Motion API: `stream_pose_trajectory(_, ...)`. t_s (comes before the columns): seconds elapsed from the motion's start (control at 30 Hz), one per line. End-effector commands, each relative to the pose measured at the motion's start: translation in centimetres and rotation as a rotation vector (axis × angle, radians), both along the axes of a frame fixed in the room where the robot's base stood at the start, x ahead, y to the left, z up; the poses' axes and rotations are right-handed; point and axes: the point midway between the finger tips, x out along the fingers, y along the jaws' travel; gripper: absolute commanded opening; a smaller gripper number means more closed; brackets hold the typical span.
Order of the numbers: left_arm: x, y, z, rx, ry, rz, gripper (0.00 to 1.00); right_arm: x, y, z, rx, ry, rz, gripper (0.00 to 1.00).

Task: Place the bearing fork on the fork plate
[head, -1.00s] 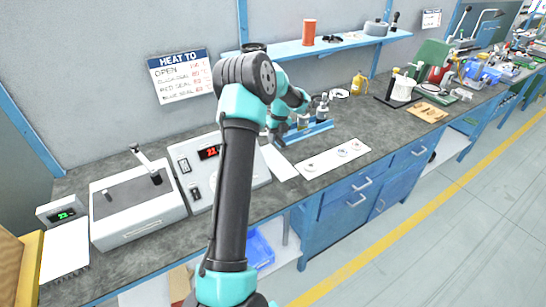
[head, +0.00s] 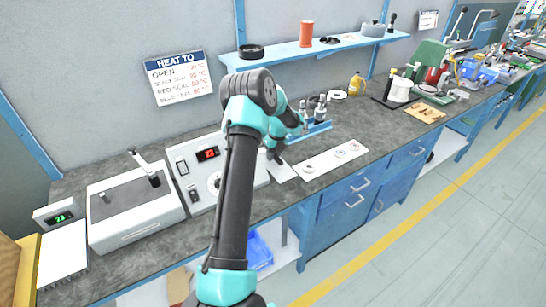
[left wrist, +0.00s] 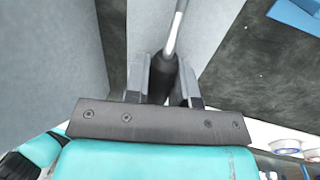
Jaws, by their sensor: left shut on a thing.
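My left gripper (head: 277,158) is low over the bench beside a pale flat plate (head: 284,173), which may be the fork plate. In the left wrist view my left gripper (left wrist: 162,88) is shut on a black handle (left wrist: 162,72) with a thin metal shaft (left wrist: 175,28), which I take as the bearing fork. The fork's far end is out of that view. In the head view the fork is too small and hidden to make out. I cannot tell whether it touches the plate. My right gripper is not in view.
A white mat (head: 325,165) with rings lies right of the plate. A blue tray (head: 318,133) with upright metal parts stands behind. The heater box with a red display (head: 190,165) is close on the left.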

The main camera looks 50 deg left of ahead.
Motion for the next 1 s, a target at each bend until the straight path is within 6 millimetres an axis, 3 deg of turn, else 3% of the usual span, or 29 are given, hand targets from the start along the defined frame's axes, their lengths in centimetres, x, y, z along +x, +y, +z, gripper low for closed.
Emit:
stream_pose_trajectory(0.47, -0.01, 0.05, -0.82, 0.001, -0.001, 0.001, 0.0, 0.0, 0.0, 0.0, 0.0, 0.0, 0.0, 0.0)
stream_pose_trajectory(0.5, 0.0, 0.05, -0.8, 0.0, -0.001, 0.001, 0.28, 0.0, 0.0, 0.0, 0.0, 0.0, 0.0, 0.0)
stream_pose_trajectory(0.7, -0.01, 0.04, -0.79, 0.0, -0.001, 0.001, 0.47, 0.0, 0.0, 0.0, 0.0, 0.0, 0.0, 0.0)
stream_pose_trajectory(1.0, 0.0, 0.04, -0.7, 0.0, -0.001, 0.001, 0.49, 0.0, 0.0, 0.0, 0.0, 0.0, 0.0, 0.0)
